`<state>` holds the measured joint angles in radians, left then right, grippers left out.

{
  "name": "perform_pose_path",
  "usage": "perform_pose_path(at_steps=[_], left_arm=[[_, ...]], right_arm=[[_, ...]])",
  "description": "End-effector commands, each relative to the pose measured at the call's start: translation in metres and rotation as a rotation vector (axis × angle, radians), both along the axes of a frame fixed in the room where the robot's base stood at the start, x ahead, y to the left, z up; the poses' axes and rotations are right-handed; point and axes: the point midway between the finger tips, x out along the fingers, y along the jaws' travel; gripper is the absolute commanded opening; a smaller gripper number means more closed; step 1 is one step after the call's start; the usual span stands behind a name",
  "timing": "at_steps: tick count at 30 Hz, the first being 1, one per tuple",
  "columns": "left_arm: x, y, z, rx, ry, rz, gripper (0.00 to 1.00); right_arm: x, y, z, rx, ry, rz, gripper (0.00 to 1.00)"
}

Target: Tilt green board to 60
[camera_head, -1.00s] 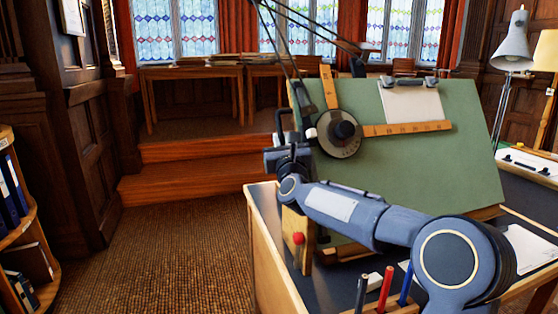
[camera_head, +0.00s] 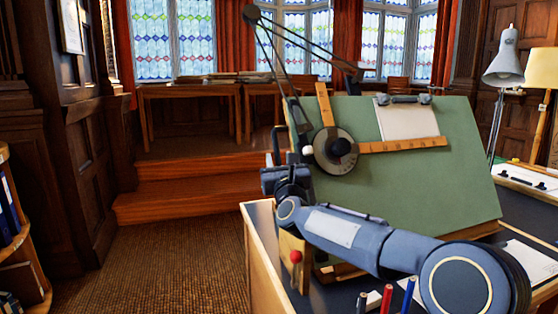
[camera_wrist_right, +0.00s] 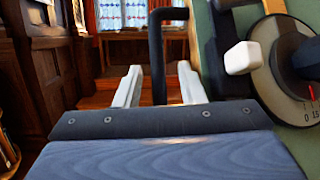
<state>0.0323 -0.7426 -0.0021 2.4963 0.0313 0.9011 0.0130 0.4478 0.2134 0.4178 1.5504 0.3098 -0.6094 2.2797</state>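The green board (camera_head: 400,195) stands tilted back on its desk, with paper clipped at its top. A drafting head with a round dial (camera_head: 336,150) and wooden rulers lies over its upper left. My right gripper (camera_head: 284,165) is at the board's left edge, small and partly hidden by its own wrist. In the right wrist view its two pale fingers (camera_wrist_right: 160,86) are apart. A black bent bar (camera_wrist_right: 157,55) rises between them, with gaps visible on both sides. A white knob (camera_wrist_right: 243,57) and the dial (camera_wrist_right: 295,80) are right of the fingers. My left gripper is out of view.
A red-tipped lever (camera_head: 296,257) is on the desk's left side. Pens (camera_head: 386,299) stand at the front under my right arm. A lamp (camera_head: 504,65) stands to the right. The carpet (camera_head: 165,270) left of the desk is clear, with wooden steps (camera_head: 185,190) behind.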

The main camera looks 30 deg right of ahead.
Motion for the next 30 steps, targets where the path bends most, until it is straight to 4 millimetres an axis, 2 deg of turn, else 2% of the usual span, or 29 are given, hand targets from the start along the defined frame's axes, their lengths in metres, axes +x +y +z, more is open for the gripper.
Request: perform_pose_path(at_steps=[6, 12, 30], left_arm=[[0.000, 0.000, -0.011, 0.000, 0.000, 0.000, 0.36], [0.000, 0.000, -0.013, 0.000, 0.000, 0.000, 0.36], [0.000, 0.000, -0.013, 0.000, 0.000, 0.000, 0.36]], right_arm=[[-0.036, 0.014, -0.012, -0.002, 0.000, 0.000, 0.36], [-0.055, 0.022, -0.017, 0.000, -0.001, -0.001, 0.36], [-0.058, 0.024, -0.018, -0.006, 0.006, 0.002, 0.36]])
